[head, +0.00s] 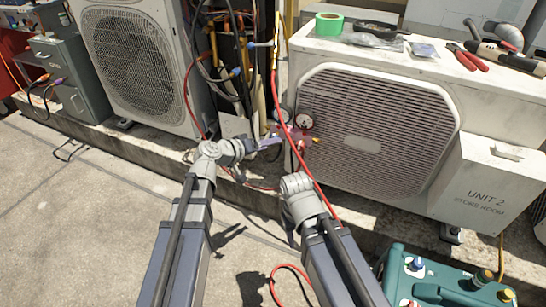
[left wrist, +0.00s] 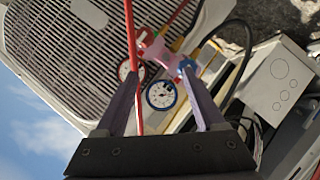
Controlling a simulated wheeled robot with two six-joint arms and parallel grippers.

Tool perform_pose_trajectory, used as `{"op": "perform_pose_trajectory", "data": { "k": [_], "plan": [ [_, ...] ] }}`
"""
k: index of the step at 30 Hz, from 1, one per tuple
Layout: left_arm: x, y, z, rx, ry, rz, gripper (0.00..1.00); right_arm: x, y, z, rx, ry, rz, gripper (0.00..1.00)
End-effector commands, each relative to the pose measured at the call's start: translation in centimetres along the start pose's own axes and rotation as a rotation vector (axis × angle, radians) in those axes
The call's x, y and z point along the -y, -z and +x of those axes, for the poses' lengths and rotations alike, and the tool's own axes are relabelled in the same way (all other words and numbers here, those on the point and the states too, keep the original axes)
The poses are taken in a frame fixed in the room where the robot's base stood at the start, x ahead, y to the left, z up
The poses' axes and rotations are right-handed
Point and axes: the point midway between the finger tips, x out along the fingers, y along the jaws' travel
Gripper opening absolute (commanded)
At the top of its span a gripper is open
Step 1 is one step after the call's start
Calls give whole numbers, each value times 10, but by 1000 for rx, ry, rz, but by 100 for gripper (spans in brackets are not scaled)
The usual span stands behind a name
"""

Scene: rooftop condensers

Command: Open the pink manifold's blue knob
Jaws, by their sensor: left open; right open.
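The pink manifold (head: 294,131) hangs by the left side of the right condenser, with two round gauges. In the left wrist view its pink body (left wrist: 158,52) lies beyond my fingertips, with a blue-rimmed gauge (left wrist: 162,95) and a red-rimmed gauge below. The blue knob (left wrist: 187,65) is at its right end, partly covered by the right-hand fingertip; contact cannot be told. My left gripper (head: 270,142) is open, close to the manifold; its spread fingers (left wrist: 158,66) show in the left wrist view. My right wrist shows lower in the head view; its fingers are hidden.
A red hose (head: 303,170) hangs in front of the manifold and crosses beside the left finger in the wrist view. Condensers stand left (head: 187,70) and right (head: 472,88). A teal machine (head: 430,280) stands at bottom right. Concrete floor (head: 80,200) at left is clear.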

Motion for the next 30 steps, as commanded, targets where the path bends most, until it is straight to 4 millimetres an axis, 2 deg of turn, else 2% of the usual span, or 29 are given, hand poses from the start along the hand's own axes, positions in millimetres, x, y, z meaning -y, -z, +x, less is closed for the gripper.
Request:
{"op": "perform_pose_trajectory", "data": {
  "k": [1,7,12,20,26,30],
  "plan": [
    [20,-5,7,-33,-5,-12,71,2,1,24,0,0,0,50],
    [43,5,11,-120,-21,-44,71,5,3,50,-1,0,0,50],
    [49,10,10,-150,-25,-56,71,5,3,56,-1,-1,0,50],
    [49,11,13,-152,-26,-57,71,5,3,56,-1,-1,0,50],
    [50,14,32,-151,-26,-55,71,6,3,62,-1,-1,0,50],
    [50,17,54,-150,-27,-55,71,7,4,68,-2,0,0,50]
  ]
}}
